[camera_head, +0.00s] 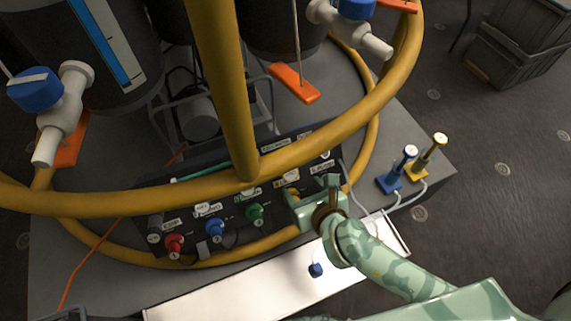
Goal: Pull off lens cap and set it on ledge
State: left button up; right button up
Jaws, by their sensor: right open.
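My right gripper (308,198) is open at the right end of a dark control panel, close in front of its face. It hides part of the panel there, and I cannot tell whether it touches anything. The panel carries a red round fitting (174,243), a blue one (214,228) and a green one (255,213), with white labels above them. A yellowish part shows just left of the gripper. I cannot tell which piece is the lens cap. A white ledge (225,298) runs below the panel, and a small dark blue piece (315,270) lies on it. My left gripper is not in view.
A thick yellow ring rail (120,204) and upright post (228,90) stand before the panel. White valves with blue knobs hang left and top right. Blue (397,171) and yellow (426,158) stands with cables sit at right. Most of the ledge is bare.

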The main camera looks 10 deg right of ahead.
aim_at(291, 174)
jog(key=b+x, duration=0.4)
jog(key=x, duration=0.3)
jog(key=shift+f, duration=0.15)
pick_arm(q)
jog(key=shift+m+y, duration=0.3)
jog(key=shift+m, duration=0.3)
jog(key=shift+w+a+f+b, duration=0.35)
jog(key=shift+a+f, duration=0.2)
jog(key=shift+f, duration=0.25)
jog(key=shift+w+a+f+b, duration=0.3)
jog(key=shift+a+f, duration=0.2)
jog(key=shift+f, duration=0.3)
pick_arm(e)
jog(key=shift+x, duration=0.9)
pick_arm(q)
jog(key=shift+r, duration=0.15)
pick_arm(e)
jog(key=shift+w, duration=0.1)
